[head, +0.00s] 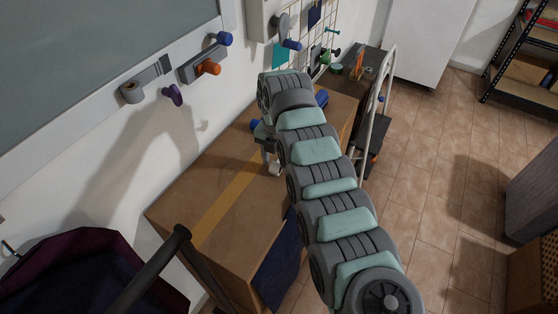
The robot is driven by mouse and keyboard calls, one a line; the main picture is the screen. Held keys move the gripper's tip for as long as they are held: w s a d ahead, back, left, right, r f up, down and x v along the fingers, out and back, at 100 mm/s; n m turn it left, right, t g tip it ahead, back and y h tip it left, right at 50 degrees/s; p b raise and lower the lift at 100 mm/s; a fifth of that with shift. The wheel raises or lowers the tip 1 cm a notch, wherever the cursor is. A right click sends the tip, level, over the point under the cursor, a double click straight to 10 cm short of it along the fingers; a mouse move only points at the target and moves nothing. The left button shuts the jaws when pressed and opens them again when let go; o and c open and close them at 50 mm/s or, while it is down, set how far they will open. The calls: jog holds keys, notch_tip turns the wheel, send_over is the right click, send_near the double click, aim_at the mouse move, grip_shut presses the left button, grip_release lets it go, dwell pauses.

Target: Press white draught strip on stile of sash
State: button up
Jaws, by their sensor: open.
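A grey pane in a pale frame, which looks like the sash (110,75), fills the upper left on the white wall. Its right upright, likely the stile (229,16), shows at the top. I cannot make out a white draught strip with certainty; a grey roll-like thing (130,92) sits on the lower frame. My gripper (271,166) is above the cardboard box, partly hidden by my own arm. It is open, and I see nothing clearly held. It is well right of and below the sash.
A large cardboard box (225,178) with yellow tape stands below my gripper. A wire grid (315,35) hangs behind, with a white cabinet (430,40) at the back. A dark bag-like thing (85,265) is front left.

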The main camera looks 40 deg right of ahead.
jog(key=shift+f, duration=0.45)
jog(key=shift+c, duration=0.5)
grip_shut()
